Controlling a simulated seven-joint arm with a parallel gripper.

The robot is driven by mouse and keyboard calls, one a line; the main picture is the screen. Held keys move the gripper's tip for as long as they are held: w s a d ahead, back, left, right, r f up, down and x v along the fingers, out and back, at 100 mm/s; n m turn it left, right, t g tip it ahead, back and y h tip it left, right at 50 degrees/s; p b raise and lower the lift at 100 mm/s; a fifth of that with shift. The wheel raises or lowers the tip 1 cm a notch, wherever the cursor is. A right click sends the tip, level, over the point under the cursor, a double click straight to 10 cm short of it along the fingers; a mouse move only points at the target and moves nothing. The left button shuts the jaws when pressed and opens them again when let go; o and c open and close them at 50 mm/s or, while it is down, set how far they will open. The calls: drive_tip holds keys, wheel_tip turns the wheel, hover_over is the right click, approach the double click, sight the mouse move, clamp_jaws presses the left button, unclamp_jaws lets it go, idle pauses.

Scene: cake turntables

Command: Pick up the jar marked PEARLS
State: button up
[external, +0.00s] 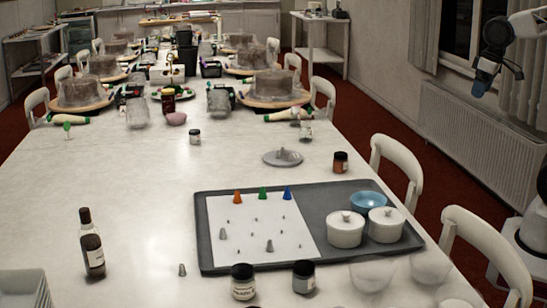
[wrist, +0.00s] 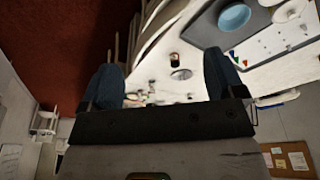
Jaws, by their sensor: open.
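Several small jars stand on the long white table. Two dark-lidded jars with pale labels, one jar (external: 242,282) and one darker jar (external: 304,277), stand at the near edge of the grey tray. A reddish-brown jar (external: 340,162) stands behind the tray, and a small pale jar (external: 194,137) stands farther back. The lettering is too small to read, so I cannot tell which is marked PEARLS. My gripper (external: 483,86) is high at the upper right, away from the table and all jars. In the wrist view its blue fingers (wrist: 164,80) are apart with nothing held.
The grey tray (external: 203,240) holds a white sheet with coloured cones, two white lidded pots (external: 345,230) and a blue bowl (external: 369,201). A dark bottle (external: 92,245) stands at left. Chairs line the right side. The table's left middle is clear.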

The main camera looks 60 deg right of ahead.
drive_tip(key=w+a+f+m+g+y, duration=0.2)
drive_tip(key=w+a+m+g+y, duration=0.15)
drive_tip(key=w+a, duration=1.05)
drive_tip(key=w+a+f+m+g+y, duration=0.2)
drive_tip(key=w+a+f+y, duration=0.15)
drive_tip(key=w+a, duration=1.15)
drive_tip(key=m+g+y, duration=0.4)
drive_tip(key=m+y, duration=0.1)
drive_tip(key=m, duration=0.1)
approach(245, 265)
drive_tip(key=s+a, duration=0.2)
drive_tip(key=a, duration=0.1)
drive_tip(key=shift+a+f+m, duration=0.15)
drive_tip(key=shift+f+m, duration=0.1)
drive_tip(key=shift+f, duration=0.5)
drive_tip(key=shift+x, duration=1.3)
